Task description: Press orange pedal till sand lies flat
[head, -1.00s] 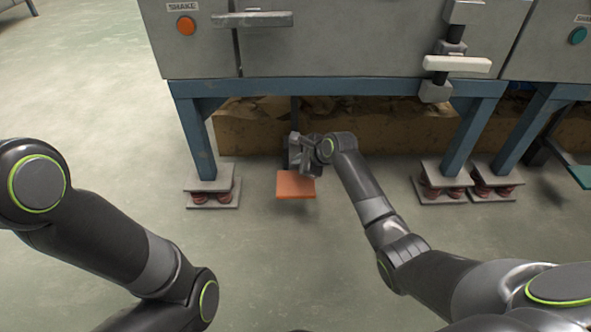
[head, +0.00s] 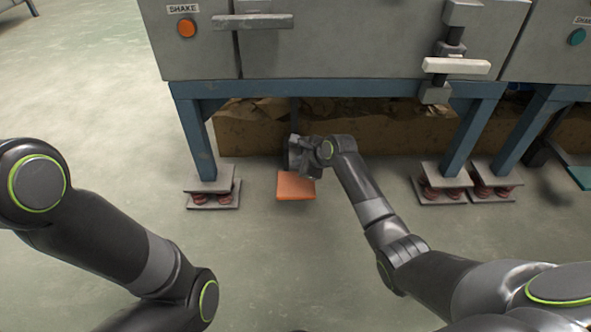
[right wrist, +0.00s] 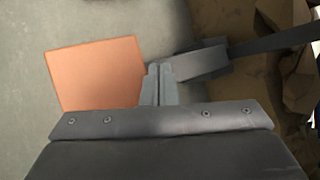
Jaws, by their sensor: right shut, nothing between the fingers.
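The orange pedal (head: 296,186) is a flat square plate low in front of the machine, between its front legs. It also shows in the right wrist view (right wrist: 97,75), left of the fingertips. My right gripper (head: 301,163) is at the pedal's back edge, shut and empty. In the right wrist view its closed fingertips (right wrist: 161,72) are beside the pedal's right edge, close to a dark pedal arm (right wrist: 203,60). I cannot tell whether they touch it. No sand surface can be made out inside the grey machine (head: 340,45). My left gripper is out of view.
The machine has an orange button (head: 187,28) under a SHAKE label and a white-handled latch (head: 456,66). Blue legs stand on spring feet (head: 212,194) either side of the pedal. A brown trough (head: 380,135) lies behind. Floor in front is clear.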

